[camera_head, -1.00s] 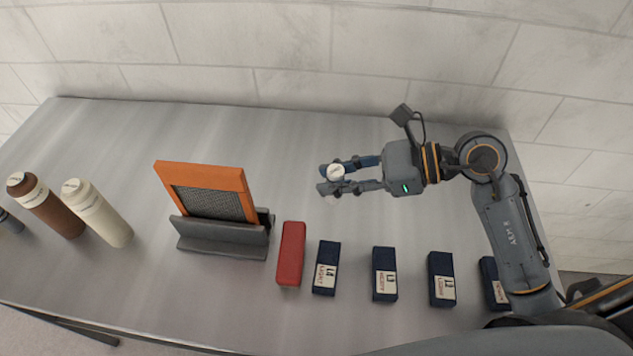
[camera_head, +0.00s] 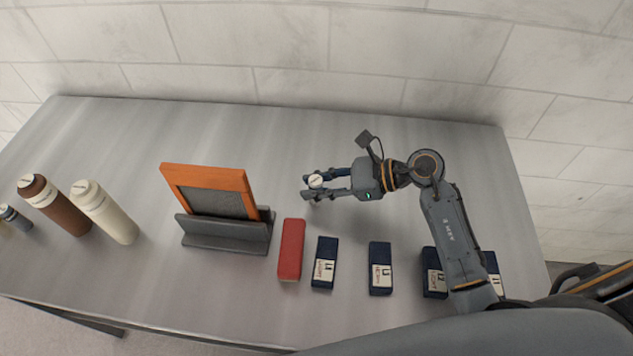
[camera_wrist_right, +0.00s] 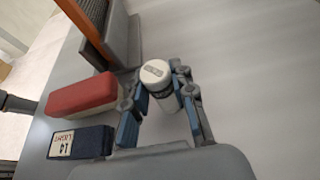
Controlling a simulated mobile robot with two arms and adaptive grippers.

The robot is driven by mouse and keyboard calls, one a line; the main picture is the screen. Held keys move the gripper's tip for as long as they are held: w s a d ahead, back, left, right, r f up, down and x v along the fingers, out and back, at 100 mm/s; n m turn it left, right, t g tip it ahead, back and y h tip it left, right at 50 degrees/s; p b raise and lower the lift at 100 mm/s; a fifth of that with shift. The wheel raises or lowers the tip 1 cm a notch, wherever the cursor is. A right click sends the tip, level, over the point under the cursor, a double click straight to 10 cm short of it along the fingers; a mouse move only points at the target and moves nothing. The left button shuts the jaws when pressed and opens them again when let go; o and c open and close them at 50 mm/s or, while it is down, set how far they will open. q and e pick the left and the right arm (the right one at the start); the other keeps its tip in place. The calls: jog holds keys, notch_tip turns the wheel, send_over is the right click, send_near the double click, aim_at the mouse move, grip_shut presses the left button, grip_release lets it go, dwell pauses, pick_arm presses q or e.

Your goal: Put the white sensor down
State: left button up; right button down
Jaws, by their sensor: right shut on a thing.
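The white sensor (camera_head: 316,181) is a small white cylinder with a label on its round top and a dark band lower down. My right gripper (camera_head: 312,185) is shut on it, to the right of the orange-framed panel. In the right wrist view the sensor (camera_wrist_right: 157,78) stands between the two fingers of the gripper (camera_wrist_right: 160,92), its top facing the camera. Whether its bottom touches the table (camera_head: 330,130) cannot be told. My left gripper is not in view.
An orange-framed mesh panel (camera_head: 207,172) stands in a grey holder (camera_head: 222,236). A red block (camera_head: 291,249) and several dark blue labelled boxes (camera_head: 325,250) line the front. A brown bottle (camera_head: 62,212) and a cream bottle (camera_head: 108,216) are at left. The back of the table is clear.

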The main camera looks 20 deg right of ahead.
jog(key=shift+f, duration=0.25)
jog(key=c, duration=1.1)
grip_release()
jog(key=shift+r, duration=0.15)
jog(key=shift+r, duration=0.2)
jog(key=b+v, duration=0.3)
jog(key=v, duration=0.7)
jog(key=shift+d, duration=0.35)
jog(key=shift+s+d+r, duration=0.3)
jog(key=shift+d+r, duration=0.1)
jog(key=shift+d, duration=0.1)
